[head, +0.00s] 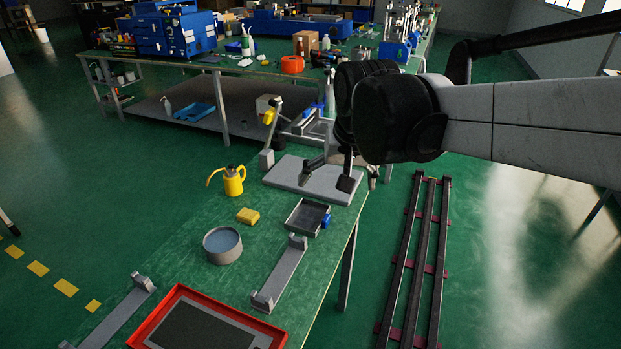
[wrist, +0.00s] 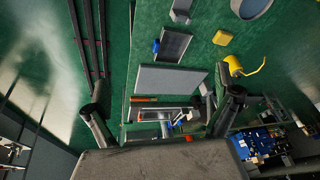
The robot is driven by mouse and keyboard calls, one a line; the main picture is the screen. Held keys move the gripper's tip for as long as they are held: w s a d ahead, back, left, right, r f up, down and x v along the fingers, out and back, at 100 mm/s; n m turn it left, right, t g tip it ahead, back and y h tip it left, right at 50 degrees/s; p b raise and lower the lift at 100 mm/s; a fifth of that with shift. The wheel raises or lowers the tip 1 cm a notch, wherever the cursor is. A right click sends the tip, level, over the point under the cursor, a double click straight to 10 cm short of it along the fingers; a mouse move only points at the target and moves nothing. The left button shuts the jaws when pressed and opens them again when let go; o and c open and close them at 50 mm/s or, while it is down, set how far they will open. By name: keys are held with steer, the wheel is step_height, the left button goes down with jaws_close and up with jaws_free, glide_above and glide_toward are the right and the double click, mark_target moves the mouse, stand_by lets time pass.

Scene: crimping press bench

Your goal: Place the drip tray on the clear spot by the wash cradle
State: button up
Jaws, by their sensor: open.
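A shallow dark-grey tray (head: 306,217) with a blue part on its right side lies on the green bench; I take it as the drip tray. It also shows in the wrist view (wrist: 175,44). A long grey cradle (head: 279,274) with raised ends lies just in front of it, and a second similar cradle (head: 112,316) lies at the front left. I cannot tell which is the wash cradle. My gripper (head: 331,173) is open and empty, behind the tray over a flat grey plate (head: 290,178). Its spread fingers show in the wrist view (wrist: 163,103).
A round grey basin (head: 222,245), a yellow sponge (head: 248,216) and a yellow can (head: 233,180) stand left of the tray. A red-rimmed tray (head: 170,300) lies at the front. Bare bench shows left of the basin. The bench's right edge is close to the dark tray.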

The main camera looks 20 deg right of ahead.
steer(key=s+f+n+t, duration=0.2)
steer(key=s+f+n, duration=0.1)
steer(key=s, duration=1)
steer(key=shift+s+a+f+t, duration=0.15)
steer(key=shift+s+a+t, duration=0.1)
steer(key=shift+t, duration=0.15)
